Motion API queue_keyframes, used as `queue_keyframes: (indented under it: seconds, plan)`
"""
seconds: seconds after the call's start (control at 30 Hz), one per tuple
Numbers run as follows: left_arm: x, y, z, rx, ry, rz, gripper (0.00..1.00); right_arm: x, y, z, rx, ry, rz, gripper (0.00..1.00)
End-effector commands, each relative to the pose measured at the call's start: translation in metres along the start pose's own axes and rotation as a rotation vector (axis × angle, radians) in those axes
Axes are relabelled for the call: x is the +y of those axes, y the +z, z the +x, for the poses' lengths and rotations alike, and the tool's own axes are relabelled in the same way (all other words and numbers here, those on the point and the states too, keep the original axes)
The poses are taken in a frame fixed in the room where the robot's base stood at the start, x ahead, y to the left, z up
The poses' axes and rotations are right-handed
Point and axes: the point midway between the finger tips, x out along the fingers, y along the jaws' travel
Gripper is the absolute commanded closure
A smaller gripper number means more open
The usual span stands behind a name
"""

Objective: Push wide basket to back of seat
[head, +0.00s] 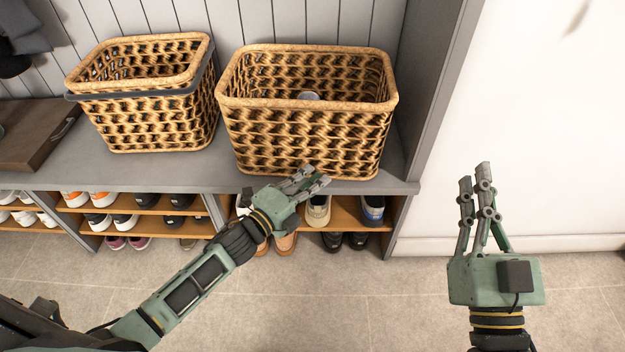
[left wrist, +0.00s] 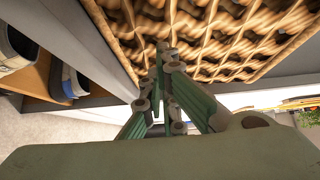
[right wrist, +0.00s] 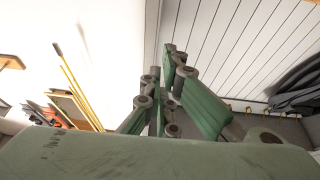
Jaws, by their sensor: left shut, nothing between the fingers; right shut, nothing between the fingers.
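The wide basket (head: 305,125) is woven tan wicker and stands upright at the right end of the grey bench seat (head: 190,178), its front near the seat's front edge. A small pale round thing shows inside it. My left gripper (head: 318,178) is shut and empty at the basket's lower front, by the seat edge. In the left wrist view its fingertips are close below the basket's woven front (left wrist: 215,35); I cannot tell whether they touch it. My right gripper (head: 474,172) is shut and empty, upright to the right of the bench, in front of the white wall.
A smaller wicker basket (head: 150,110) with a dark band stands left of the wide basket, with a narrow gap between. A brown tray (head: 35,140) lies further left. A grey side panel (head: 435,95) bounds the seat on the right. Shoes (head: 318,210) fill the shelves below.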

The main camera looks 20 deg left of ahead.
Motion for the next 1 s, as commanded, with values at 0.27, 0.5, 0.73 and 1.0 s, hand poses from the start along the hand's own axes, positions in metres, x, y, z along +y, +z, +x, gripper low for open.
queue_keyframes:
  seconds: [0.27, 0.5, 0.73, 1.0]
  plan:
    - [0.0, 0.003, 0.003, 0.0, 0.001, 0.0, 1.0, -0.001, -0.005, 0.0, 0.026, -0.001, 0.001, 1.0]
    - [0.0, 0.006, 0.006, 0.0, 0.0, 0.002, 1.0, -0.001, -0.006, 0.0, 0.031, -0.001, 0.001, 1.0]
    - [0.001, 0.042, 0.041, -0.002, -0.002, 0.006, 1.0, -0.004, -0.033, -0.004, 0.182, -0.009, 0.008, 1.0]
    - [0.001, 0.072, 0.071, -0.002, 0.0, 0.003, 1.0, -0.009, -0.082, -0.021, 0.44, -0.019, 0.019, 1.0]
